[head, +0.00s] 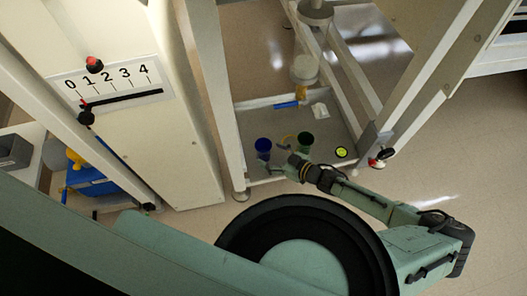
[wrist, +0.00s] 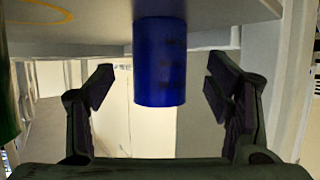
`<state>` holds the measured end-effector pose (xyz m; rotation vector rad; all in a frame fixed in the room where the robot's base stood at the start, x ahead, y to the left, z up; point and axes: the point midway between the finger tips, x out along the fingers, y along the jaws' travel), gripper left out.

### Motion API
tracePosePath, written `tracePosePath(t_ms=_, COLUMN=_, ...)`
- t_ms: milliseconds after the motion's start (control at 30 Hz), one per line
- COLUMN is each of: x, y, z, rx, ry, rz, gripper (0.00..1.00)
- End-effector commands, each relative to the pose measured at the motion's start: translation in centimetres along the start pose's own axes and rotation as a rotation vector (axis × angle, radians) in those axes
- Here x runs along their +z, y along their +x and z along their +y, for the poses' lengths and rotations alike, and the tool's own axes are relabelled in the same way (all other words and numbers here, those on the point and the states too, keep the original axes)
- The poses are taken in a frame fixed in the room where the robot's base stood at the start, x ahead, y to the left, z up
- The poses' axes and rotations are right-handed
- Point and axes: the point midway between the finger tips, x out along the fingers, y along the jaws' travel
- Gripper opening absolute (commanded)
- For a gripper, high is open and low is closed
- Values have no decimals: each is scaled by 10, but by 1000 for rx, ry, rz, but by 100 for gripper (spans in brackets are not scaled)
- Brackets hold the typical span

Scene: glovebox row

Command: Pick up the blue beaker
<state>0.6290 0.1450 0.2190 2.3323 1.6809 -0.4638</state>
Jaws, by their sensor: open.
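The blue beaker (head: 263,145) stands on the low grey shelf of the frame in the head view, near its front left. In the wrist view the blue beaker (wrist: 160,65) appears upside down, hanging from the shelf surface at the top. My gripper (head: 282,152) is just right of the beaker in the head view. In the wrist view its two open fingers (wrist: 160,75) stand on either side of the beaker, with a visible gap on each side. Nothing is held. How far the beaker lies beyond the fingertips is hard to tell.
A dark green beaker (head: 305,138) stands right of the blue one, with a yellow ring (head: 289,140) between them. A round yellow-green item (head: 341,152), a blue block (head: 286,105) and a white piece (head: 320,110) also lie on the shelf (head: 245,122). Frame legs (head: 212,90) rise around it.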

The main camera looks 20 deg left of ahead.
Motion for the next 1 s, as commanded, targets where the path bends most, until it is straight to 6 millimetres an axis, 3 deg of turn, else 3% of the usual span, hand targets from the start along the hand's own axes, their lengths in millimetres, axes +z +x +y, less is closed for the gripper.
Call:
tracePosePath(t_ms=267, x=-2, y=41, z=0, rx=-1, ry=0, rz=0, gripper=73)
tracePosePath(t_ms=567, x=-2, y=46, z=1, rx=2, ry=0, rz=-1, gripper=73)
tracePosePath(t_ms=1000, x=-2, y=46, z=1, rx=1, ry=0, rz=-1, gripper=44)
